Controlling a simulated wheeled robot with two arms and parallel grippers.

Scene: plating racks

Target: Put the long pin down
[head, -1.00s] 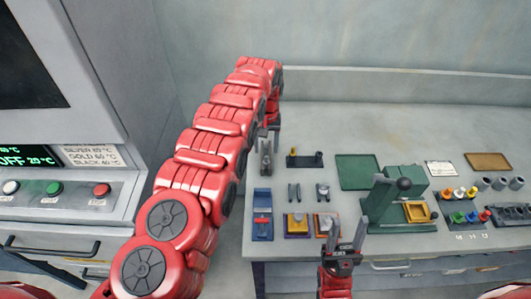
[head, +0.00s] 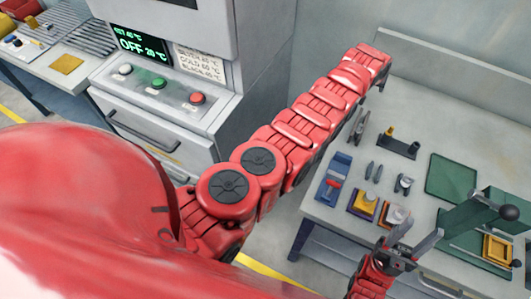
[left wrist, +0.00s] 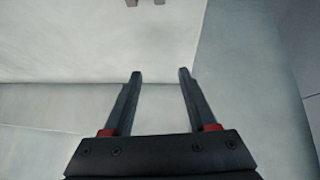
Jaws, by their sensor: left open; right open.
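Two small dark slim pieces (head: 373,172) lie side by side on the table, between the blue fixture and a small dark clamp-like part; I cannot tell whether either is the long pin. My left arm reaches over the table's back left, and its gripper (head: 382,84) shows only in small part in the head view. In the left wrist view, the left gripper (left wrist: 160,75) is open with nothing between its fingers. My right gripper (head: 401,252) is by the table's front edge, open, and I see nothing held in it.
On the table (head: 440,123) are a grey upright part (head: 357,125), a black holder (head: 398,147) with a yellow piece, a blue fixture (head: 333,178), a yellow block (head: 364,203), a green mat (head: 452,177) and a green press (head: 470,218). A control cabinet (head: 175,95) stands left. The table's back is clear.

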